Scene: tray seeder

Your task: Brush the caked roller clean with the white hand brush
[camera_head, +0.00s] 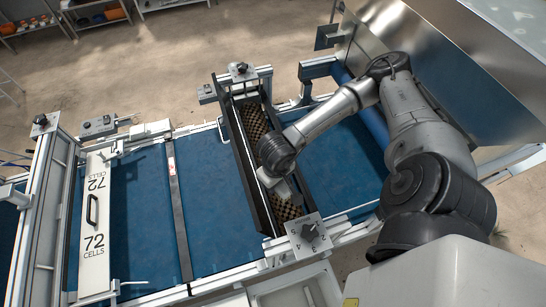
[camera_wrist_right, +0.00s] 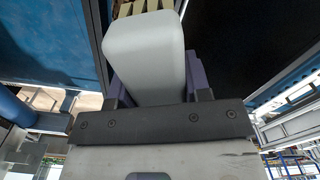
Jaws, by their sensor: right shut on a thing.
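The roller (camera_head: 252,120) lies in a dark trough across the blue conveyor, with a brown and black checkered surface. Its lower part shows again beyond my right gripper (camera_head: 284,184), which hides the middle. In the right wrist view my right gripper (camera_wrist_right: 158,88) is shut on the white hand brush (camera_wrist_right: 145,55), with one dark finger on either side of it. Tan bristles (camera_wrist_right: 143,8) show at the top edge of that view. In the head view the brush is low over the roller; I cannot tell whether the bristles touch it. My left gripper is not in view.
The trough's dark side wall (camera_head: 236,150) and a dial plate (camera_head: 310,236) at its near end are close to the gripper. A large metal hopper (camera_head: 450,60) rises at upper right.

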